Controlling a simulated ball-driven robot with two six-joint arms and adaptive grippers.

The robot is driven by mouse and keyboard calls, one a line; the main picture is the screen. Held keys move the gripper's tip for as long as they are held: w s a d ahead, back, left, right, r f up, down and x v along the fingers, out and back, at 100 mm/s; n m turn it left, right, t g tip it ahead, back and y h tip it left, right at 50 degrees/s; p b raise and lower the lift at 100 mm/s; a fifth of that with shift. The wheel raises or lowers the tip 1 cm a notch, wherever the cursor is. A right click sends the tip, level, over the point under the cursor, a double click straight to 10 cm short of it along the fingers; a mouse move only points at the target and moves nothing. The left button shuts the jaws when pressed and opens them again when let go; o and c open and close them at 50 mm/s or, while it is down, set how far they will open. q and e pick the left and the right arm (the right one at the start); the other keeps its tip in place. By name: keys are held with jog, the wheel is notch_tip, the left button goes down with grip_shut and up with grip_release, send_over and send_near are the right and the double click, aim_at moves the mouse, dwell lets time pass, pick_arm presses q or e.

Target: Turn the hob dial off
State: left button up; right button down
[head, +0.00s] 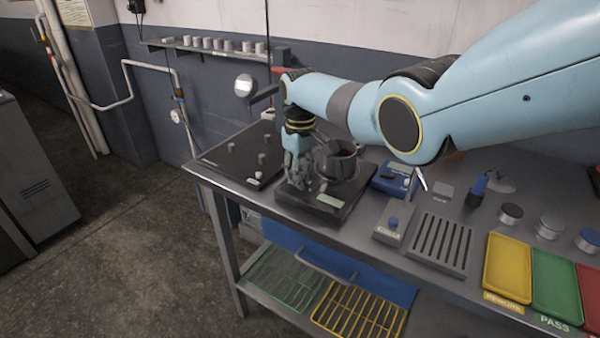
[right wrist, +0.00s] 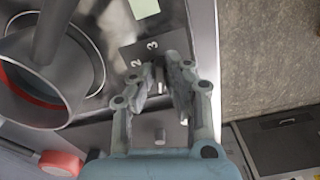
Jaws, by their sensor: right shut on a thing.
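The hob (head: 325,207) is a dark flat unit on the metal bench, and a dark pot (head: 343,163) stands on it. My right gripper (head: 299,183) points down at the hob's left front part, left of the pot. The pot (right wrist: 88,52) also shows at the left there. My left gripper is not in view.
A dark board (head: 225,162) with several grey pegs lies left of the hob. Right of it are a blue meter (head: 392,180), a button box (head: 390,226), a slotted grate (head: 440,242) and coloured trays (head: 505,275). The bench's front edge is close to the gripper.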

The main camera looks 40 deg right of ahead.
jog(key=shift+w+n, duration=0.1)
jog(key=shift+n, duration=1.5)
jog(key=c, duration=1.4)
grip_release()
notch_tip(320, 180, up, 12)
